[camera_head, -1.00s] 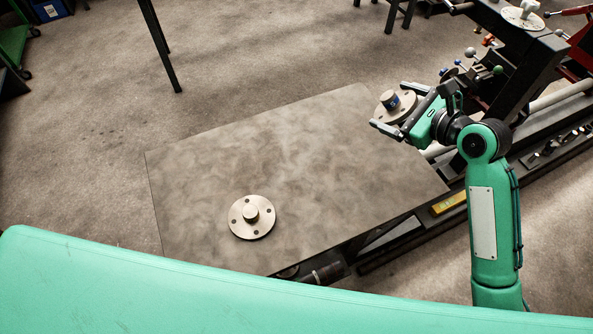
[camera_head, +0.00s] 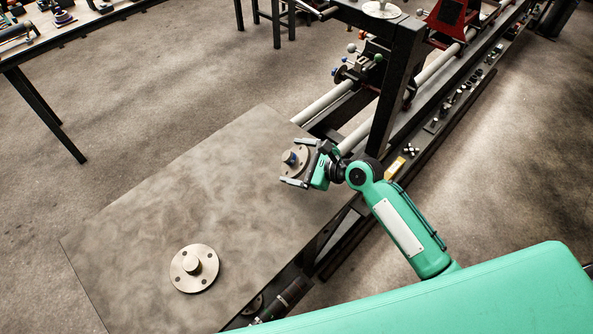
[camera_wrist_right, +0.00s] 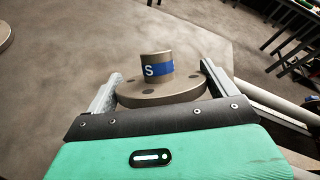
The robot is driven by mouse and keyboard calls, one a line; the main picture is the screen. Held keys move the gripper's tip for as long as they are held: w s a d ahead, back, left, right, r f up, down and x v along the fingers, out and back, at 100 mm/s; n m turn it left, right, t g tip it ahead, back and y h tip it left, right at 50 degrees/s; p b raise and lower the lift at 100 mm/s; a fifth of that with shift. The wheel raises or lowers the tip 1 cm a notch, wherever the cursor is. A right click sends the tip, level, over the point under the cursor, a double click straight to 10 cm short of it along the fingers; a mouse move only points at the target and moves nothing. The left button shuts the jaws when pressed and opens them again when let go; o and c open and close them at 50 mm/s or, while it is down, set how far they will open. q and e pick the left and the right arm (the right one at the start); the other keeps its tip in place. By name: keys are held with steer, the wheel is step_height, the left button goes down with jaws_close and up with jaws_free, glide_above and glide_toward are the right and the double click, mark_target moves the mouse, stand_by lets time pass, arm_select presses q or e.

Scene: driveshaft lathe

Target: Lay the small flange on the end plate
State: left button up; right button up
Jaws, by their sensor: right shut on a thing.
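The small flange (camera_head: 290,160) is a grey disc with holes and a hub with a blue band. In the right wrist view the band on the small flange (camera_wrist_right: 156,68) carries a white "S". My right gripper (camera_head: 288,164) is shut on the disc, with one finger on each side and the hub pointing up. It holds the flange over the far right part of the large grey end plate (camera_head: 140,215); the height of the gap is hard to tell. My left gripper is not in view.
Another flange (camera_head: 194,268), without a visible band, lies on the near part of the plate. The lathe's dark upright frame (camera_head: 397,85) and pale rails (camera_head: 325,103) stand beyond my right gripper. The plate's middle is clear. A table (camera_head: 40,45) with parts stands at the far left.

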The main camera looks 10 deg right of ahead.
steer(key=shift+f, duration=2.2)
steer(key=shift+f, duration=0.1)
steer(key=o, duration=1.2)
steer(key=shift+f, duration=0.1)
steer(key=shift+s, duration=0.1)
steer(key=b+v, duration=0.1)
steer(key=v, duration=0.9)
steer(key=shift+s+d+b, duration=0.2)
steer(key=shift+d+b, duration=0.1)
steer(key=shift+b, duration=0.1)
steer(key=shift+s+d+r, duration=0.4)
steer(key=shift+r, duration=0.15)
